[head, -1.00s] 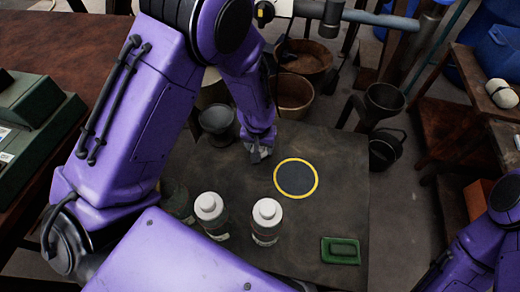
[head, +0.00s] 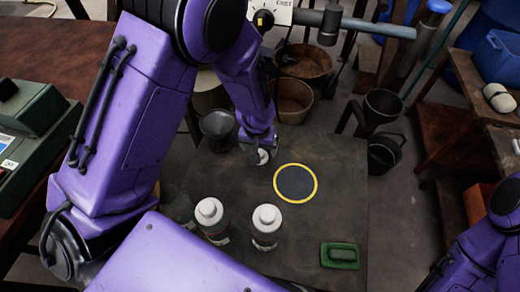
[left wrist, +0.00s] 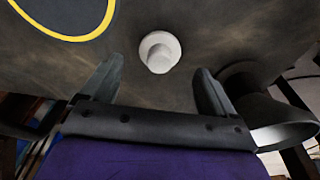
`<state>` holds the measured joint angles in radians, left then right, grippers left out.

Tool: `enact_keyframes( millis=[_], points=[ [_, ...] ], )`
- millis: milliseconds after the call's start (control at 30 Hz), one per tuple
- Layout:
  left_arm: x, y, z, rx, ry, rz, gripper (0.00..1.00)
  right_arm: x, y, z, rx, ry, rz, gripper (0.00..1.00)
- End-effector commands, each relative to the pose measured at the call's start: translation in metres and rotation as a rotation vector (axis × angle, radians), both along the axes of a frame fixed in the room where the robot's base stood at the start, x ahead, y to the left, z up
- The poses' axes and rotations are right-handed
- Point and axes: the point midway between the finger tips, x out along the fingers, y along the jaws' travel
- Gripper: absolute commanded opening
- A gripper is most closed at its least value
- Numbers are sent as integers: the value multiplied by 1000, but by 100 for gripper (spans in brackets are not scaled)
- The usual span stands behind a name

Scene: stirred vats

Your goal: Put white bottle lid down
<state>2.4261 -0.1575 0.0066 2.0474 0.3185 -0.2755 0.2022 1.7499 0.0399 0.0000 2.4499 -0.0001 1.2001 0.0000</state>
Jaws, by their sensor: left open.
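A small white bottle lid (left wrist: 160,52) lies on the dark table, in front of my open left gripper (left wrist: 158,85) in the left wrist view. It sits apart from both fingers, between their lines. In the head view the lid (head: 262,156) shows just below the left gripper (head: 258,147), near the yellow-ringed dark circle (head: 295,183). Two white-topped bottles (head: 210,212) (head: 267,220) stand upright at the table's front. My right gripper is out of view; only part of its arm shows at the lower right.
A grey metal cup (head: 217,126) stands left of the left gripper. A green block-like item (head: 340,256) lies at the table's front right. Wooden buckets (head: 294,98) stand behind the table. The table's right side is mostly clear.

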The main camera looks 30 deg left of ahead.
Motion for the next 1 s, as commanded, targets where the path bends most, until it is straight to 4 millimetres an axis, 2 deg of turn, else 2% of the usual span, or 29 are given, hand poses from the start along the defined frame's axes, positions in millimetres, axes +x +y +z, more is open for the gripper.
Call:
enact_keyframes(
  millis=[33,100,300,467,900,967,1000],
  points=[
    [-1,0,22,1,-3,-2,88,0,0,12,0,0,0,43],
    [-4,-1,40,1,-4,-1,88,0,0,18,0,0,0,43],
    [-10,-3,74,1,-2,-2,88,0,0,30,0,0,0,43],
    [-12,-4,82,0,0,-1,88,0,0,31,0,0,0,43],
    [-12,-3,81,0,0,-1,88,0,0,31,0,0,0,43],
    [-11,-3,86,0,0,-1,88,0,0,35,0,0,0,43],
    [-11,-3,94,0,0,-1,88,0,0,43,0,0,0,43]
  ],
)
